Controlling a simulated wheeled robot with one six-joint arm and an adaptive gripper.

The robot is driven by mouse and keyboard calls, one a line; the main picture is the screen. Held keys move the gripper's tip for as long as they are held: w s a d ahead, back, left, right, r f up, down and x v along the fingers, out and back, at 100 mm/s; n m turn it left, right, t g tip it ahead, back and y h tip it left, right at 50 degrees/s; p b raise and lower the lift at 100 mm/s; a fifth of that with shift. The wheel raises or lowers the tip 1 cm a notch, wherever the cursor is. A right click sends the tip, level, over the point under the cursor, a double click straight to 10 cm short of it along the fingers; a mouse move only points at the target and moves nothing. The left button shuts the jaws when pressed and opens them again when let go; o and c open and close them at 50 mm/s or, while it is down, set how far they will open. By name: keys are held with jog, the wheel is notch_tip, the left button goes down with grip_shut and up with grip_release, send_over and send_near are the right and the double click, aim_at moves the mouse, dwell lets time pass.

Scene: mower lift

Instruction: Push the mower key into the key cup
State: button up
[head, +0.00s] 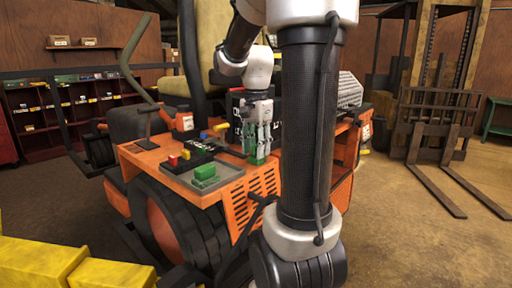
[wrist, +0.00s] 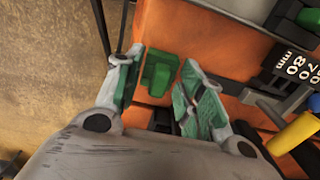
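The mower (head: 160,160) is orange, with a flat deck beside its seat. My gripper (head: 258,155) points down at the right edge of this deck. In the wrist view my gripper (wrist: 163,92) has its green-padded fingers apart, one on each side of a green block-shaped piece (wrist: 158,72) over the orange surface. Orange shows between this piece and the right finger, so it does not look clamped. Another green block (head: 205,173) lies in a shallow grey tray (head: 228,176) on the deck. I cannot tell for sure which piece is the mower key, and no key cup is clearly recognisable.
A black block with white lettering (wrist: 294,66) and a yellow cylinder (wrist: 294,135) are right of my gripper in the wrist view. Red and yellow knobs (head: 180,157) stand beside the tray. A forklift (head: 440,120) is at right; a yellow barrier (head: 40,262) is at front left.

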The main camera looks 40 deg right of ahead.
notch_tip(320, 180, up, 12)
dwell(0.4)
dwell(0.4)
